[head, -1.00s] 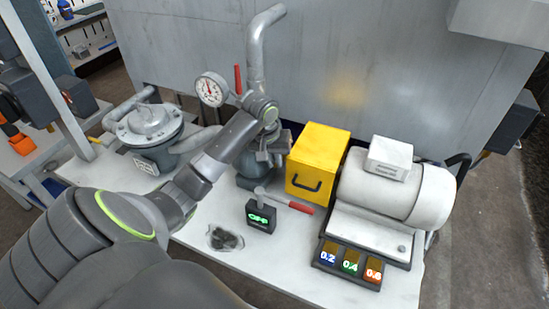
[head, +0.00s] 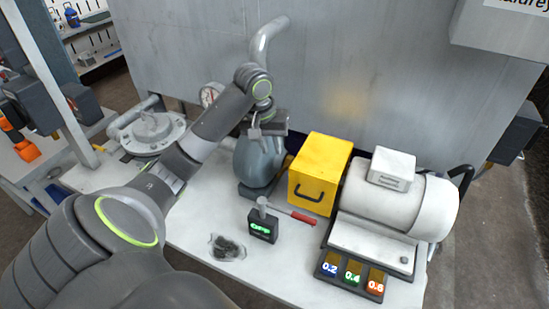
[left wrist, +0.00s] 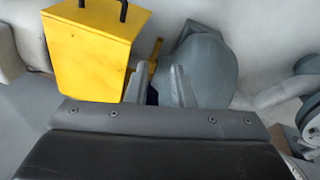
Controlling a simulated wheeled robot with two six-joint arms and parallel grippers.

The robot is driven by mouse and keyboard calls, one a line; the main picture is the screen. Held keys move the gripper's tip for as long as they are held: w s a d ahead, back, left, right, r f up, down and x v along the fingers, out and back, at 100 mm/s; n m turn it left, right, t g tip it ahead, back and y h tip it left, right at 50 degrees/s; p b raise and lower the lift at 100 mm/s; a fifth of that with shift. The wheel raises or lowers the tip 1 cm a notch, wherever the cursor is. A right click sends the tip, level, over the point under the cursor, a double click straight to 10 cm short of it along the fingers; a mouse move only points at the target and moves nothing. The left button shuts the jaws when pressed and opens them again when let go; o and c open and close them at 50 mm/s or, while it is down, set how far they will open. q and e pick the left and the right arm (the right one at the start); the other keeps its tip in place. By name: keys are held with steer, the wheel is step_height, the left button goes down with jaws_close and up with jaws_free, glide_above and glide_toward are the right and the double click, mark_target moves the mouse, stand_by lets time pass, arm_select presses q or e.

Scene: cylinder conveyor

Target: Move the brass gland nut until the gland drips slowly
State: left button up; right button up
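My left gripper (head: 265,135) hangs above the grey pump body (head: 258,168), left of the yellow box (head: 318,170). In the left wrist view its two fingers (left wrist: 158,72) stand apart with no object held. A thin brass-coloured piece (left wrist: 154,62) shows beyond the fingers, between the yellow box and the pump body (left wrist: 208,60). I cannot tell whether it is the gland nut. The gland and any drip are not clearly visible; the gripper and box block that area. My right gripper is not in view.
A white motor (head: 405,195) stands right of the box, behind a panel (head: 350,275) reading 0.2, 0.4, 0.6. A red-handled tool (head: 300,217) lies by a small OFF display (head: 263,227). A pressure gauge (head: 209,95) and flanged vessel (head: 153,130) stand left.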

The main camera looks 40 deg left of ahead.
arm_select(q)
steer(key=p+v, duration=0.4)
steer(key=v, duration=0.3)
steer(key=shift+w, duration=0.1)
stand_by(0.4)
